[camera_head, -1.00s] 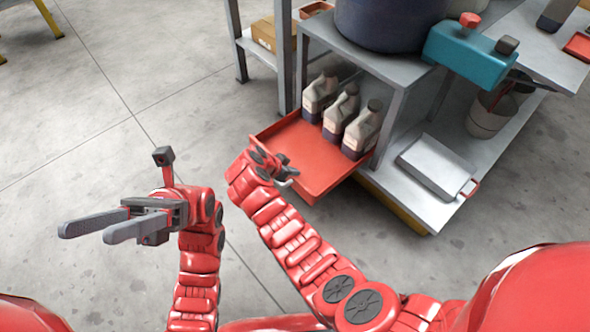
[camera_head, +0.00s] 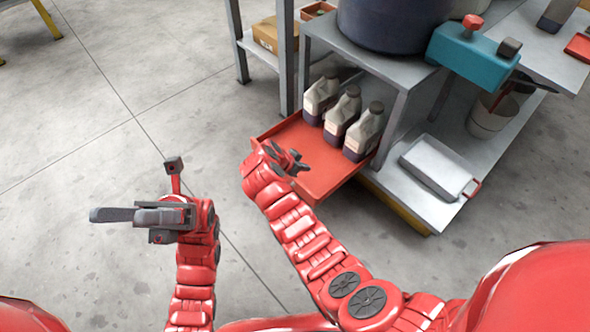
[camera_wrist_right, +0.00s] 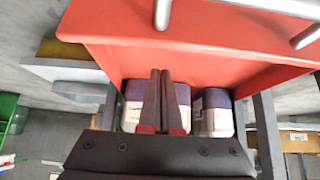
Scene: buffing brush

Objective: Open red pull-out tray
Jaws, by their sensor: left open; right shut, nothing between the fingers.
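The red pull-out tray (camera_head: 318,182) sticks out of the lower level of the grey shelf, with three grey-white bottles (camera_head: 342,118) at its inner end. My right gripper (camera_head: 298,163) is at the tray's outer left part, and its arm hides that edge. In the right wrist view its fingers (camera_wrist_right: 162,98) are shut with nothing between them. There the tray's red panel (camera_wrist_right: 210,55) fills the top, with a grey metal handle (camera_wrist_right: 162,12) on it apart from the fingertips. The bottles (camera_wrist_right: 215,112) show behind the fingers. My left gripper (camera_head: 115,214) is open and empty over the floor.
The grey shelf (camera_head: 385,65) carries a dark blue drum (camera_head: 385,22) and a teal device (camera_head: 470,58). A grey metal box (camera_head: 438,165) and a bucket (camera_head: 490,115) stand on its lower right. A cardboard box (camera_head: 270,35) sits on a rack behind.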

